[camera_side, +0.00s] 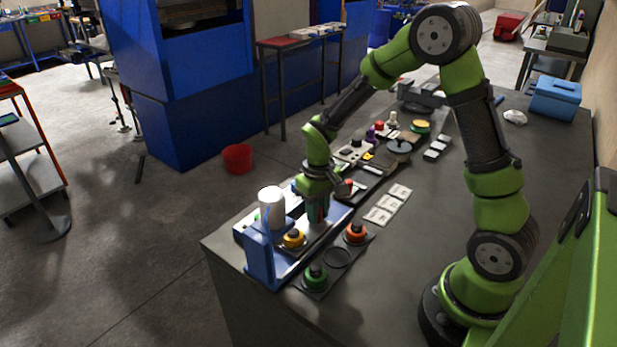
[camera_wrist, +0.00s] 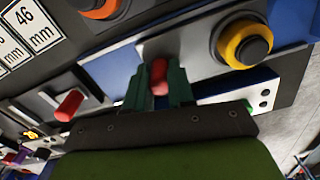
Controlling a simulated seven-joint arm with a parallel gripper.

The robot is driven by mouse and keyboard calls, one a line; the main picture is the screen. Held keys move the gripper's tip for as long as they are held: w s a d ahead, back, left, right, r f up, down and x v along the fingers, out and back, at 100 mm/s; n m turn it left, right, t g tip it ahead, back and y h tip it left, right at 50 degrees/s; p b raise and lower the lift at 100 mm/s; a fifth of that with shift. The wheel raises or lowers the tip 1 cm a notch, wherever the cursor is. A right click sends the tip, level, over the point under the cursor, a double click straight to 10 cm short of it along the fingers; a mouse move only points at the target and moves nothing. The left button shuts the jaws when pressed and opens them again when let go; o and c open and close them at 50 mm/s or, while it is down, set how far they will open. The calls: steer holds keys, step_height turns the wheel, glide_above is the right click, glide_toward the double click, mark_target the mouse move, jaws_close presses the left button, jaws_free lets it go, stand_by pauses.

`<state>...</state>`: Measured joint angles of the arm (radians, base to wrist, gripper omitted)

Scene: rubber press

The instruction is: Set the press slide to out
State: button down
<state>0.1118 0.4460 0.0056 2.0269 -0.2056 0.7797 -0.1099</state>
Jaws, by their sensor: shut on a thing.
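The blue press (camera_side: 258,255) stands at the near left corner of the bench, with a white cylinder (camera_side: 271,205) upright at its top. Below it a yellow-orange ring with a dark centre (camera_side: 293,239) sits on the press's base; it also shows in the wrist view (camera_wrist: 245,42). My gripper (camera_side: 318,212) points down just right of that ring. In the wrist view my gripper (camera_wrist: 160,90) has its green fingers shut around a red handle (camera_wrist: 159,70), which stands on a light metal plate (camera_wrist: 195,45). The fingers hide the handle's lower part.
A second red handle (camera_wrist: 69,105) sits on a fixture beside the press. A dark tray holds a green part (camera_side: 315,276) and an orange part (camera_side: 356,233). White labelled cards (camera_side: 388,204) lie to the right. Several small parts crowd the bench behind.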

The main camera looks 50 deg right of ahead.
steer(key=d, duration=0.7)
steer(key=c, duration=1)
jaws_free()
steer(key=shift+o, duration=0.2)
steer(key=shift+a+r, duration=0.1)
steer(key=shift+r, duration=0.05)
step_height(320, 180, up, 17)
steer(key=shift+f, duration=0.2)
steer(key=s+a+r+m+t+y, duration=0.1)
steer(key=s+a+r+t, duration=0.1)
steer(key=s+a, duration=0.4)
steer(key=s+a+r+t+y, duration=0.1)
steer(key=s+a+r+t, duration=0.1)
steer(key=s+a+t, duration=0.3)
steer(key=s+a, duration=0.2)
steer(key=a, duration=0.1)
steer(key=shift+s+r+m, duration=0.2)
steer(key=shift+r+m, duration=0.2)
